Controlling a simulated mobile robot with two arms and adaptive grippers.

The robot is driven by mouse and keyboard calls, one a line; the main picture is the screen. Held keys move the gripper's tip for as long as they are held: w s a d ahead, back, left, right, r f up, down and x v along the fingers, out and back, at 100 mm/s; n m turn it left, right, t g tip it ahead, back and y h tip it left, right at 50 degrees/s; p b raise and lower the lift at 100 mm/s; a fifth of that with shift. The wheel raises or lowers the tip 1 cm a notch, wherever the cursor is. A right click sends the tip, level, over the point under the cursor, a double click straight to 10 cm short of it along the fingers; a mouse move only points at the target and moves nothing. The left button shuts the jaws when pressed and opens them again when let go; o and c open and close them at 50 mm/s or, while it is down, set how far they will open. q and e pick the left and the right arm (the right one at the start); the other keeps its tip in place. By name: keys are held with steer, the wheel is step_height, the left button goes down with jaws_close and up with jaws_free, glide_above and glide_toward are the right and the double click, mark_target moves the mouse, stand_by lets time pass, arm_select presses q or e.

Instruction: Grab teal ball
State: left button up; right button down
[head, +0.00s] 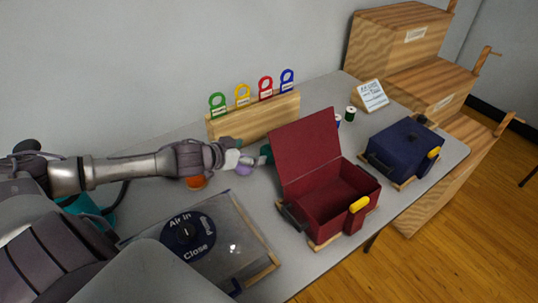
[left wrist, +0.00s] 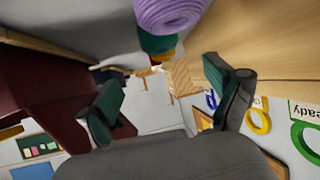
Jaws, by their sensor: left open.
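The teal ball (left wrist: 158,44) shows in the left wrist view at the top, partly hidden by a purple yarn ball (left wrist: 170,14). It lies beyond the gap of my left gripper (left wrist: 165,98), whose two teal-padded fingers are spread with nothing between them. In the head view my left gripper (head: 248,158) is at the middle of the table, above the purple ball (head: 244,169) and left of the red box. A dark teal patch shows at its tip there; I cannot tell whether it is ball or finger pad. My right gripper is not in view.
An open red box (head: 338,196) stands right of the gripper. A clear-lidded bin (head: 235,225) is in front. An orange ball (head: 197,182) is under the arm. A wooden rack (head: 255,118) with coloured tags stands behind. A blue box (head: 403,148) is farther right.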

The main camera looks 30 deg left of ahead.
mark_target(268, 148)
arm_select(q)
steer(key=shift+p+x, duration=0.35)
steer(key=shift+x, duration=3.9)
steer(key=shift+a+f, duration=0.1)
steer(key=shift+a, duration=0.05)
steer(key=shift+s, duration=0.1)
steer(key=c, duration=1.2)
